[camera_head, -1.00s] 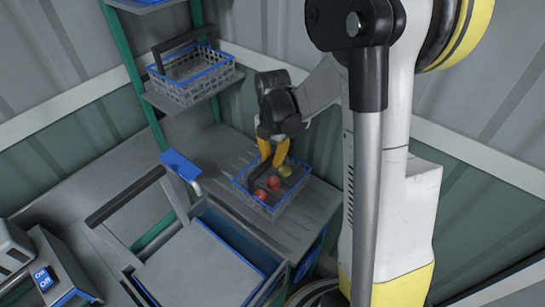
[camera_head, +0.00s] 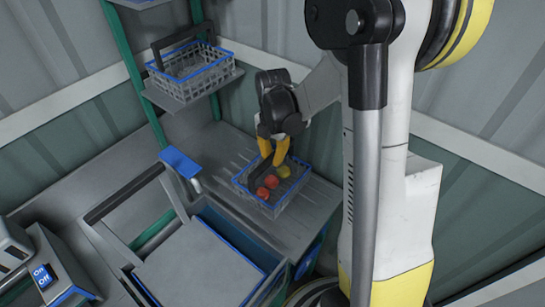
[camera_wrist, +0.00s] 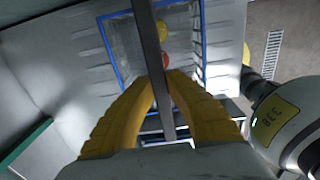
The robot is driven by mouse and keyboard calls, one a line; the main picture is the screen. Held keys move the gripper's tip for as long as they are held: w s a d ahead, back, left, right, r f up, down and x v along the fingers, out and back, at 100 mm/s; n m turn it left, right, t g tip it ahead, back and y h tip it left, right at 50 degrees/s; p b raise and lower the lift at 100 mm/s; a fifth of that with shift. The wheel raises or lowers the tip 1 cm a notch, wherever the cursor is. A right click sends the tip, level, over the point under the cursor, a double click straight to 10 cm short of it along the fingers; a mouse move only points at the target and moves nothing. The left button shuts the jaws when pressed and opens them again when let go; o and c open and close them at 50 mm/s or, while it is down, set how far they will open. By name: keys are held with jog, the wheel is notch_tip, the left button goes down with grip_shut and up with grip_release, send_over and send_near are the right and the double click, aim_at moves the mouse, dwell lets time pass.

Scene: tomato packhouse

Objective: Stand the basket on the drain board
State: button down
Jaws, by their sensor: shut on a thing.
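The basket (camera_head: 291,196) is a grey mesh crate with a blue rim and a dark handle. It holds red and yellow tomatoes and looks level. It is over the grey ribbed drain board (camera_head: 318,207); I cannot tell whether its bottom touches the board. My gripper (camera_head: 272,159) is above the basket with its yellow fingers shut on the handle. In the wrist view the fingers (camera_wrist: 160,78) close around the handle bar, and the blue rim (camera_wrist: 110,50) shows beyond. The basket's underside is hidden.
A similar empty basket (camera_head: 213,78) stands on a shelf of the green-framed rack at the back left. A grey blue-edged bin (camera_head: 205,270) is in front of the board. A blue-topped tap-like fitting (camera_head: 181,164) stands left of the basket. An on/off switch box (camera_head: 42,275) is at lower left.

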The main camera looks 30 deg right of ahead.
jog(key=shift+f+b, duration=0.5)
jog(key=shift+f, duration=0.05)
jog(key=c, duration=1.4)
grip_release()
jog(key=c, duration=0.3)
jog(key=shift+c, duration=0.2)
jog(key=shift+r, duration=0.15)
jog(key=shift+r+p, duration=2.4)
jog(key=shift+r, duration=1)
